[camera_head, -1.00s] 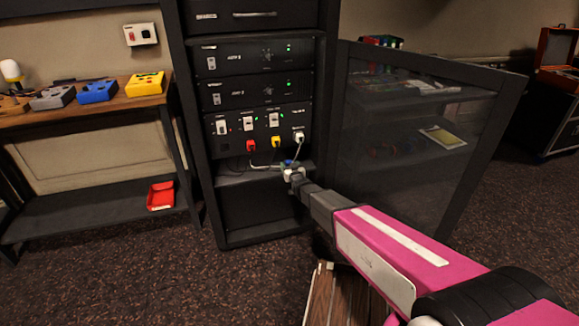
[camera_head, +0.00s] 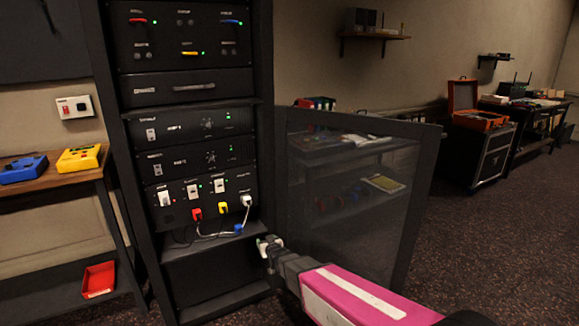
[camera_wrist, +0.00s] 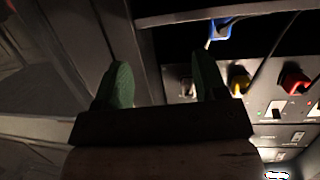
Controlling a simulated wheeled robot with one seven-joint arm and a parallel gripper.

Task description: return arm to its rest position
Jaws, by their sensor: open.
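My pink and grey arm reaches in from the lower right in the head view. My gripper (camera_head: 268,244) is in front of the rack's (camera_head: 128,210) right edge, just right of its shelf, and apart from the plugs. In the wrist view my gripper's (camera_wrist: 158,85) two green fingertips stand apart with nothing between them. The rack panel carries a red plug (camera_head: 197,213), a yellow plug (camera_head: 223,208) and a white plug (camera_head: 246,200). A blue plug (camera_head: 238,228) on a white cable hangs just above the shelf; it also shows in the wrist view (camera_wrist: 219,28).
The rack's glass door (camera_head: 345,200) stands open to the right, close to my arm. A table with a blue box (camera_head: 24,168) and a yellow box (camera_head: 79,158) is at left. A red tray (camera_head: 98,280) lies below. Floor at right is clear.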

